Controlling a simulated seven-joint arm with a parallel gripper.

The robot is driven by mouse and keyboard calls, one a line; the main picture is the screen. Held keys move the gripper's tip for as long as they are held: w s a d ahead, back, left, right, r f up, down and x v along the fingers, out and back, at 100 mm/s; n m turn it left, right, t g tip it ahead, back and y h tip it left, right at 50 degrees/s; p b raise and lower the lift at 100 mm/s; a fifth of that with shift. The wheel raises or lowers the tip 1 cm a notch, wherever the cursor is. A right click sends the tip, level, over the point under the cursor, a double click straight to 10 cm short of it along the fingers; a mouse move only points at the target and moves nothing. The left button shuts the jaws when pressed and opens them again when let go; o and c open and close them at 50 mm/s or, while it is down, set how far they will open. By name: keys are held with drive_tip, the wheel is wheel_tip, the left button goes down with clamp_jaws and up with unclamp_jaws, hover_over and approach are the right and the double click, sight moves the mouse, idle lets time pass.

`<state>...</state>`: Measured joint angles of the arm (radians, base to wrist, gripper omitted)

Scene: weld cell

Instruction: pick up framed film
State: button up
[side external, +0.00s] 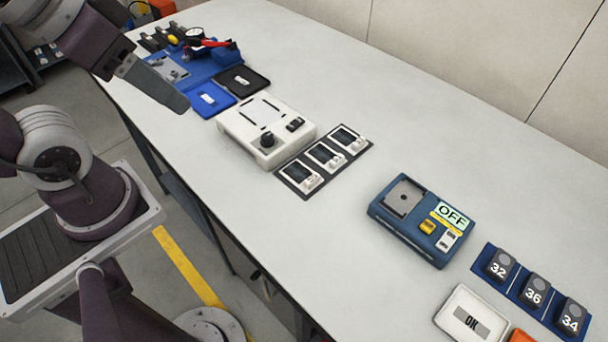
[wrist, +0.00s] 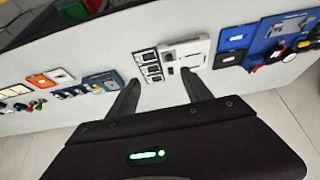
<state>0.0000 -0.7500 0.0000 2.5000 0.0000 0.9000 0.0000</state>
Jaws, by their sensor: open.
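Several framed films, white frames with dark windows, lie in a row on a dark strip (side external: 308,194) near the table's middle: a near one (side external: 298,176), a middle one (side external: 325,156) and a far one (side external: 348,138). In the wrist view the framed films (wrist: 151,67) show beyond and between the fingertips, small and some way off. My gripper (wrist: 161,78) is open, with nothing between its fingers. In the side view my gripper (side external: 180,102) is at the upper left, above the table's near edge and well apart from the films.
A white box with a dark knob (side external: 256,140) stands just left of the films. A blue device reading OFF (side external: 405,222) stands to their right, with numbered dark blocks (side external: 535,291) and an OK tray (side external: 456,332) beyond. Blue and black trays (side external: 208,99) lie at the left.

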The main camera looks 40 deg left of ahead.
drive_tip(key=m+g, duration=0.5)
drive_tip(key=m, duration=1.2)
hover_over(310, 176)
wheel_tip(310, 176, down, 18)
drive_tip(key=shift+m+g, duration=0.3)
drive_tip(key=shift+m, duration=0.2)
wheel_tip(310, 176, down, 8)
drive_tip(key=shift+f, duration=0.1)
clamp_jaws()
